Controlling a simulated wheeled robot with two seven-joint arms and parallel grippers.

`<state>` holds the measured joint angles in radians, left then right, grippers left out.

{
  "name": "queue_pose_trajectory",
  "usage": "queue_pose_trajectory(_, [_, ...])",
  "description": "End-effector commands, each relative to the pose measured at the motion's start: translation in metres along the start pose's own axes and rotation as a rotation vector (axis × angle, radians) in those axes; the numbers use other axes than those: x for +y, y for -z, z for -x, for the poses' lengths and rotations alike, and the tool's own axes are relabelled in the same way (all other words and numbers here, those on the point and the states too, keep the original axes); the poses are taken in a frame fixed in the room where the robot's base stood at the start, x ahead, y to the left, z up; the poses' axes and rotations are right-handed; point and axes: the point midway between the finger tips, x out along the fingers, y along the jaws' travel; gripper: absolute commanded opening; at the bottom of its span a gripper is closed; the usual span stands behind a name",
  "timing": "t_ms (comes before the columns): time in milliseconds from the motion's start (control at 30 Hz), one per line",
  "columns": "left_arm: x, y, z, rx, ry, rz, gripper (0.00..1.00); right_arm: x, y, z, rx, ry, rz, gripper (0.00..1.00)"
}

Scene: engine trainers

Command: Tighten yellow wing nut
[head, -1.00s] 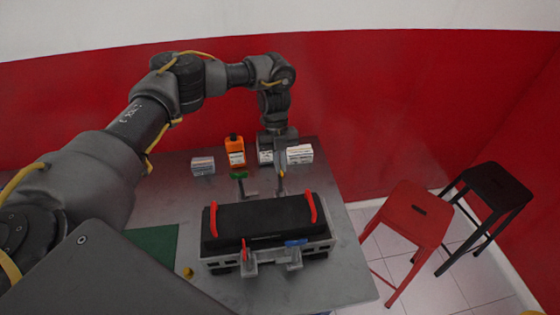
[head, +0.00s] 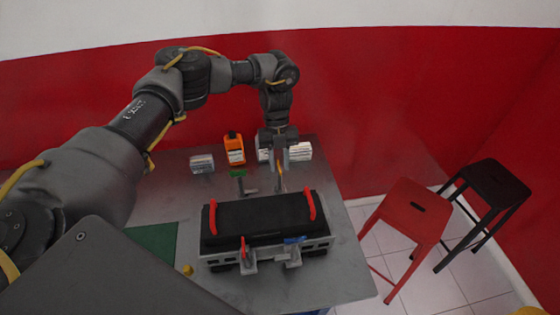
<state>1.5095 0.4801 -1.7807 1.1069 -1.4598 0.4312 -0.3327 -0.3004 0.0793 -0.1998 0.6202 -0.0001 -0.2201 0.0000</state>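The engine trainer (head: 262,214) is a black-topped grey box with two red handles, lying on the grey table. A small yellow piece, seemingly the yellow wing nut (head: 280,184), shows at its back right, directly below my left gripper (head: 280,166). The gripper points down with its fingers seen nearly edge-on. The gap between the fingers and any contact with the nut are hidden. My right gripper is not in view.
Green (head: 238,173), red (head: 243,248) and blue (head: 295,240) wing nuts sit around the trainer. An orange bottle (head: 234,150) and small boxes (head: 202,163) stand behind. A yellow knob (head: 187,270) lies at the front left. Red (head: 408,215) and black stools (head: 500,185) stand right.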

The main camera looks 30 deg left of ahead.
Motion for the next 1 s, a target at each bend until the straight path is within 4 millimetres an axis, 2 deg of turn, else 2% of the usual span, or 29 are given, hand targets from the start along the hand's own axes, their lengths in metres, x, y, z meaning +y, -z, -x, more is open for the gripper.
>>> queue_pose_trajectory(200, [0.000,0.000,0.001,-0.001,0.001,0.001,0.27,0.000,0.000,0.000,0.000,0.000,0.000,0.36])
queue_pose_trajectory(333, [-0.001,-0.001,0.009,-0.003,0.002,0.000,0.27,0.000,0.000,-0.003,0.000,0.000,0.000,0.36])
queue_pose_trajectory(733, [-0.001,-0.001,0.085,-0.007,0.001,0.001,0.27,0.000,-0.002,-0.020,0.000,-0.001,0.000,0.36])
queue_pose_trajectory(1000, [-0.001,-0.001,0.107,-0.002,-0.001,0.001,0.27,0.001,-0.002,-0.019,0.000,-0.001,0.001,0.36])
